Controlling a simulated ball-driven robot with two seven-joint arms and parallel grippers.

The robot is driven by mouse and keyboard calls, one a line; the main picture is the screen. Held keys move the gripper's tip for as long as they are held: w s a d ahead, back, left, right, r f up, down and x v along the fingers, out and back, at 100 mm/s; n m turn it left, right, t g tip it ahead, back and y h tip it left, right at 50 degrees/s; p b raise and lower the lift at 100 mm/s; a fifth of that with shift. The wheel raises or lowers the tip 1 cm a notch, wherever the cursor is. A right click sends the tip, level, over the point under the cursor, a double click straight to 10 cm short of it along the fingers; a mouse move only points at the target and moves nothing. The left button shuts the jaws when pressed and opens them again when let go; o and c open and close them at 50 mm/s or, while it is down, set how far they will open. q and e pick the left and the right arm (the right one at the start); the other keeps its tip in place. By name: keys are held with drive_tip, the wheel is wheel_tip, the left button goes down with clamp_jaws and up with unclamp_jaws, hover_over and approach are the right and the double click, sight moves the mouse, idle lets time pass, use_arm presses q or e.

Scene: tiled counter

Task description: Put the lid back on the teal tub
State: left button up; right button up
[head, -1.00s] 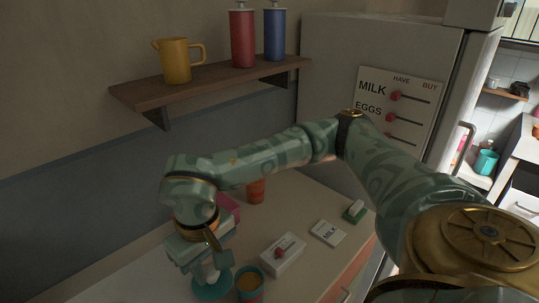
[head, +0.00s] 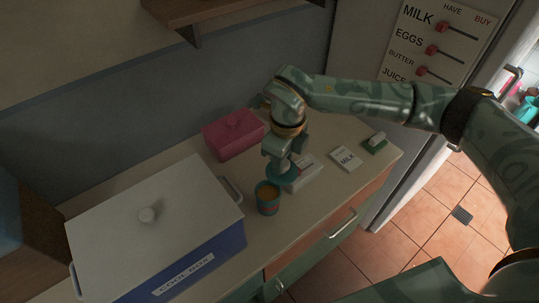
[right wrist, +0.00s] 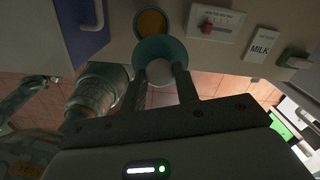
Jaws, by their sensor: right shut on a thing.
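The teal tub (head: 268,206) stands upright and open on the counter, with orange contents showing at its top. It also shows in the right wrist view (right wrist: 150,22). My right gripper (head: 282,160) is shut on the pale knob of the teal lid (head: 282,177). In the right wrist view the lid (right wrist: 160,46) is a round teal disc, with the knob between the fingers. In the head view the lid is up and to the right of the tub's opening, partly hidden by the gripper. I cannot tell its exact height. My left gripper is not seen.
A cool box (head: 140,215) fills the counter's left part. A pink lidded box (head: 234,134) stands behind the tub. A white box with a red slider (head: 304,174), a milk card (head: 345,158) and a green block (head: 375,144) lie to the right. A shelf (head: 215,12) hangs above.

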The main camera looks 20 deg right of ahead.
sight(268, 167)
drive_tip(key=m, duration=0.3)
drive_tip(key=w+a+m+p, duration=0.1)
drive_tip(key=m, duration=0.3)
drive_tip(key=a+f+m+p, duration=0.1)
drive_tip(key=m, duration=0.3)
drive_tip(key=shift+w, duration=0.3)
drive_tip(key=m, duration=0.3)
drive_tip(key=f+m, duration=0.1)
drive_tip(key=m, duration=0.1)
drive_tip(key=shift+w+a+p, duration=0.2)
drive_tip(key=shift+a+p, duration=0.15)
drive_tip(key=shift+p, duration=0.05)
drive_tip(key=m, duration=0.3)
drive_tip(key=shift+a+f, duration=0.15)
drive_tip(key=shift+f, duration=0.2)
drive_tip(key=shift+f+m, duration=0.3)
drive_tip(key=shift+f, duration=0.05)
wheel_tip(268, 167, down, 4)
drive_tip(key=b, duration=0.3)
drive_tip(key=shift+b, duration=0.4)
drive_tip(key=shift+f+b, duration=0.4)
drive_tip(key=shift+f, duration=0.5)
drive_tip(key=shift+r+p, duration=0.1)
drive_tip(key=shift+p, duration=0.35)
drive_tip(key=shift+f, duration=0.25)
